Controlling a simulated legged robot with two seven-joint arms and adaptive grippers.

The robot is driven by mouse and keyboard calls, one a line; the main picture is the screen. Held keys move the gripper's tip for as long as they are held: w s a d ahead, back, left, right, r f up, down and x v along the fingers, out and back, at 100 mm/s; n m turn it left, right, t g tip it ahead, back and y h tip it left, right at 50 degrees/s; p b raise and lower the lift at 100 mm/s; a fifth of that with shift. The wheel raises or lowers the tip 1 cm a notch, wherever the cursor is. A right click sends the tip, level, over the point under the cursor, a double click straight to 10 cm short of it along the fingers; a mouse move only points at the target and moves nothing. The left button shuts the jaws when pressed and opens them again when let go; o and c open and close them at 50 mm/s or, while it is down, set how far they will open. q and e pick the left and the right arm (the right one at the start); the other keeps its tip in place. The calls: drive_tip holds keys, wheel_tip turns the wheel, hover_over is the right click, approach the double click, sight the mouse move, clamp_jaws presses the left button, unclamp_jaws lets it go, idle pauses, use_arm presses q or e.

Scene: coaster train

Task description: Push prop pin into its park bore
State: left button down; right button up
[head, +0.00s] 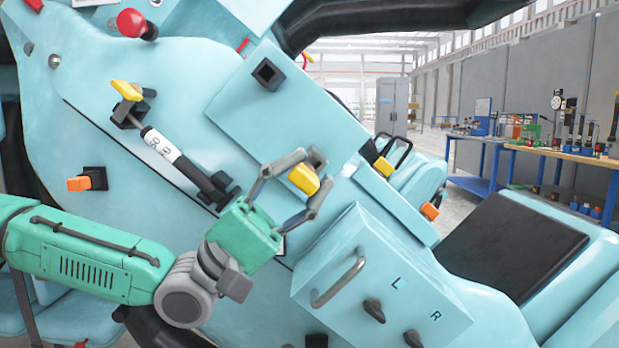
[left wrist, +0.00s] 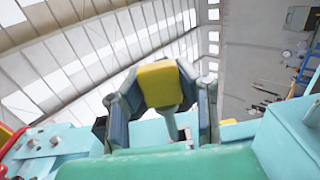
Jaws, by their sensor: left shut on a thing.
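A yellow-headed pin (head: 303,180) is between the fingers of my left gripper (head: 304,186), which is shut on it. In the left wrist view the yellow head (left wrist: 159,84) sits between the two fingers, with a grey shank below it. A dark square bore (head: 316,159) shows in the light-blue panel just behind the pin head. Another empty square bore (head: 268,74) is higher on the same panel. I cannot tell which bore is the park bore, or whether the pin's tip is inside one. My right gripper is out of view.
A black-and-white cylinder strut (head: 162,146) runs diagonally up to another yellow knob (head: 127,90). A box with a grey handle (head: 338,282) and L and R knobs stands close on the right of my gripper. Workbenches (head: 565,152) stand far right.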

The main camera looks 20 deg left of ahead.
use_arm(q)
drive_tip(key=shift+d, duration=0.25)
drive_tip(key=shift+a, duration=0.1)
drive_tip(key=shift+w+a, duration=0.25)
drive_tip(key=shift+w, duration=0.25)
drive_tip(key=shift+s, duration=0.2)
idle(0.4)
drive_tip(key=shift+w+d+r+p, duration=0.1)
drive_tip(key=shift+d+p, duration=0.2)
drive_tip(key=shift+d, duration=0.15)
idle(1.3)
drive_tip(key=shift+w+a, duration=0.25)
drive_tip(key=shift+w, duration=0.6)
drive_tip(key=shift+w+a, duration=0.25)
drive_tip(key=shift+w, duration=0.6)
drive_tip(key=shift+w+a, duration=0.25)
drive_tip(key=shift+w, duration=0.6)
